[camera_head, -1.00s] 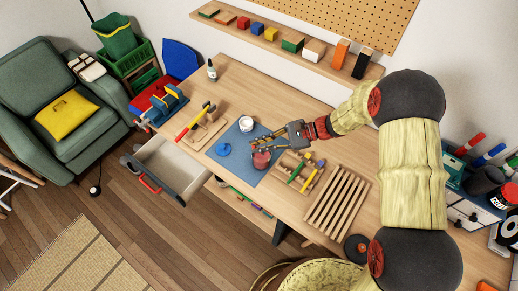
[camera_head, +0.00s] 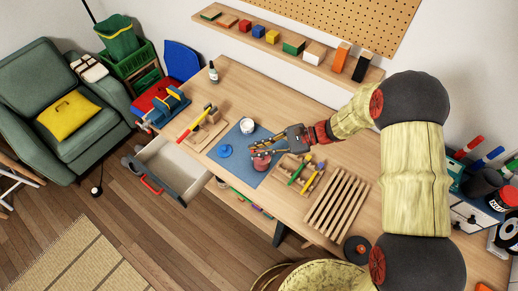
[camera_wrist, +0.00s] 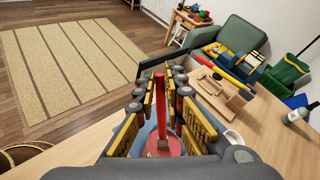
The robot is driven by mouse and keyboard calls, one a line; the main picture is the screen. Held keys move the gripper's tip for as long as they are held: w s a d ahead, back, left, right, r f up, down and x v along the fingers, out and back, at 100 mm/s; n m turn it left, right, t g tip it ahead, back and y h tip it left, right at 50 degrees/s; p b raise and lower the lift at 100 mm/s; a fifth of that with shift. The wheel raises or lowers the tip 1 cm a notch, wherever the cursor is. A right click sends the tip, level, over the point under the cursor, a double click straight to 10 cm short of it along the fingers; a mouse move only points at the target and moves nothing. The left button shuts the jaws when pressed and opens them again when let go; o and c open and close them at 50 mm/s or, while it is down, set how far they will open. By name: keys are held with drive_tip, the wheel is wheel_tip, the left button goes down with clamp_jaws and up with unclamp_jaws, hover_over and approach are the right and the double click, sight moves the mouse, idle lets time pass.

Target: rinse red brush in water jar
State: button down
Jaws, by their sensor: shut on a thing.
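My gripper (camera_head: 258,147) is over the blue mat (camera_head: 243,176), with its fingers just above the water jar (camera_head: 261,163), which holds reddish liquid. In the wrist view, the red brush (camera_wrist: 160,98) stands roughly upright between the fingers, and my gripper (camera_wrist: 158,82) is shut on it. The brush's lower end points down at the jar's red liquid (camera_wrist: 174,146), which shows below and behind it. The fingers and palm hide part of the jar, and I cannot tell how deep the tip is.
A blue round piece (camera_head: 225,150) and a white cup (camera_head: 247,126) are on the mat. A wooden holder with a green brush (camera_head: 297,173) and a yellow brush (camera_head: 308,178) stands right of the jar. A slatted rack (camera_head: 338,203) lies further right. An open drawer (camera_head: 171,167) juts out front left.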

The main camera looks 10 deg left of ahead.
drive_tip(key=s+a+r+p, duration=0.1)
drive_tip(key=s+r+p, duration=0.2)
drive_tip(key=r, duration=0.4)
drive_tip(key=shift+a+r+p, duration=0.15)
drive_tip(key=shift+p, duration=0.7)
drive_tip(key=shift+s, duration=0.1)
wheel_tip(320, 180, up, 4)
drive_tip(key=shift+p, duration=1.25)
